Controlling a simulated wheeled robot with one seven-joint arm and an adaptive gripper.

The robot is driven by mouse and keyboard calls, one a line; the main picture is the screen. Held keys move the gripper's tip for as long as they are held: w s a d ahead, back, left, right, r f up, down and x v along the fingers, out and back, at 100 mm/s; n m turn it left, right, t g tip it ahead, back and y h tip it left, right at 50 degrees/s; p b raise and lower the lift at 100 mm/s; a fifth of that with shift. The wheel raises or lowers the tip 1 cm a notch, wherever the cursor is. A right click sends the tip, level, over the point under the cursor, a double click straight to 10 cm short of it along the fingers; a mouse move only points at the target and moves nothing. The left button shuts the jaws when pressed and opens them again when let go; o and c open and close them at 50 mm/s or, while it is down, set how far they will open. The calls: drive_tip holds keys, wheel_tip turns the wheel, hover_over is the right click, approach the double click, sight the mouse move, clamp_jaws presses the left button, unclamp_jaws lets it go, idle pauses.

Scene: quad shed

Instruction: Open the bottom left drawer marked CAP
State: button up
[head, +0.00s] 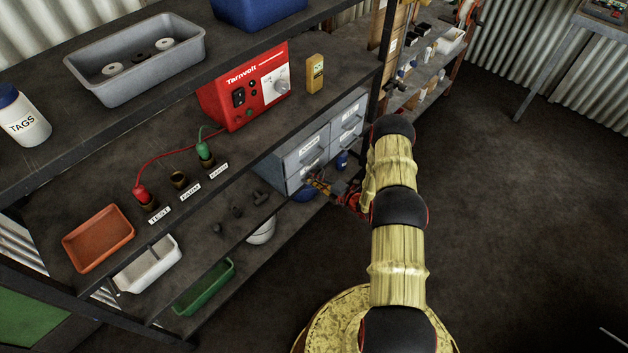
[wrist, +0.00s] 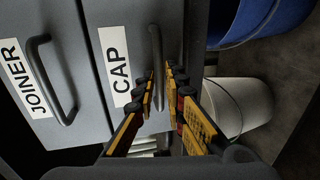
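The grey drawer marked CAP (wrist: 128,35) shows in the wrist view, its label turned sideways. Its front looks level with the JOINER drawer beside it, so it appears closed. Its dark bar handle (wrist: 155,45) runs lengthwise in the picture. My gripper (wrist: 161,72) is open, with one yellow-and-black finger on each side of the handle's lower part. I cannot tell whether either finger touches it. In the head view, the grey drawer cabinet (head: 284,160) stands on the shelf, and my gripper (head: 318,183) is at its lower left drawer, small and partly hidden.
The JOINER drawer (wrist: 38,60) has a similar handle. A blue container (wrist: 252,18) and a white bucket (wrist: 242,103) stand close to the gripper. The shelf board above (head: 335,70) carries a red Tarnvolt unit (head: 243,88). The floor (head: 500,200) at right is clear.

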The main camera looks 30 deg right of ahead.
clamp_jaws()
idle(0.8)
drive_tip(key=f+v, duration=0.2)
drive_tip(key=v, duration=0.7)
drive_tip(key=f+p+v, duration=0.1)
drive_tip(key=v, duration=0.8)
drive_tip(key=shift+s+f, duration=0.4)
drive_tip(key=shift+f, duration=0.05)
drive_tip(key=shift+d, duration=0.1)
unclamp_jaws()
drive_tip(key=v, duration=1.2)
